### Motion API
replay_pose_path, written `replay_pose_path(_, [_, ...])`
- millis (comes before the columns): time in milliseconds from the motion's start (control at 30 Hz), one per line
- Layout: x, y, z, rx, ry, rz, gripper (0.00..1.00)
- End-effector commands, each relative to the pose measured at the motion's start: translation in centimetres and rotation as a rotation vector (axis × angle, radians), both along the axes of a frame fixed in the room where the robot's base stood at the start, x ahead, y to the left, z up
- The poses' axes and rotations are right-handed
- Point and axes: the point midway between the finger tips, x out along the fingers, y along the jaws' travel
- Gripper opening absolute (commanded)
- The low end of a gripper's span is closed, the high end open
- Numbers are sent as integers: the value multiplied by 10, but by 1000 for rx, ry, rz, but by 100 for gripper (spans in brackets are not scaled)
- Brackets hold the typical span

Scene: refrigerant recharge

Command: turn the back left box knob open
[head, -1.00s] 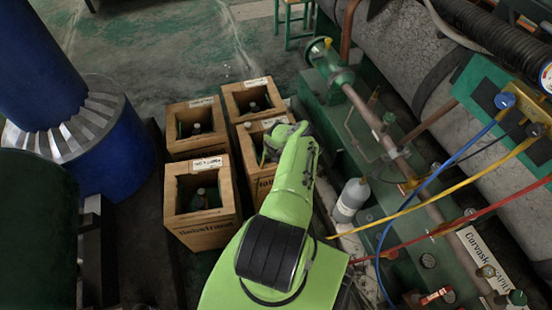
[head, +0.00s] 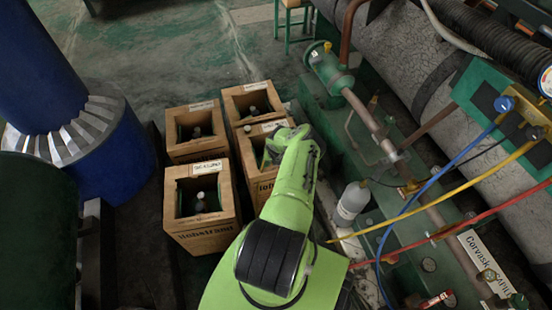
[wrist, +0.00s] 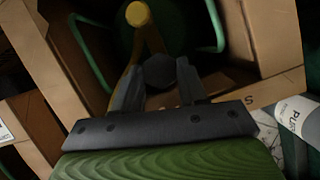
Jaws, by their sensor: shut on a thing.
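The back left wooden box (head: 194,146) stands open-topped in a group of boxes, with a small pale-topped cylinder (head: 196,132) inside. My gripper reaches into the near right box (head: 247,160) in the head view, where my arm hides the fingers. In the wrist view my gripper (wrist: 160,82) is shut on a dark faceted knob (wrist: 160,70), with a finger on either side of it. A round yellow cap (wrist: 138,14) stands just beyond the knob. Wooden walls (wrist: 268,40) surround the fingers.
The back right box (head: 240,92) and near left box (head: 207,240) stand close by. A grey bottle (head: 352,203) stands right of the boxes, beside green pipework (head: 395,190) with blue, yellow and red hoses. The floor behind the boxes is clear.

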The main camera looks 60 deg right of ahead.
Motion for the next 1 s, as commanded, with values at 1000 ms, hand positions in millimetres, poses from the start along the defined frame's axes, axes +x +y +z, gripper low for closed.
replay_pose_path(1000, [-4,-4,0,0,-1,684,11])
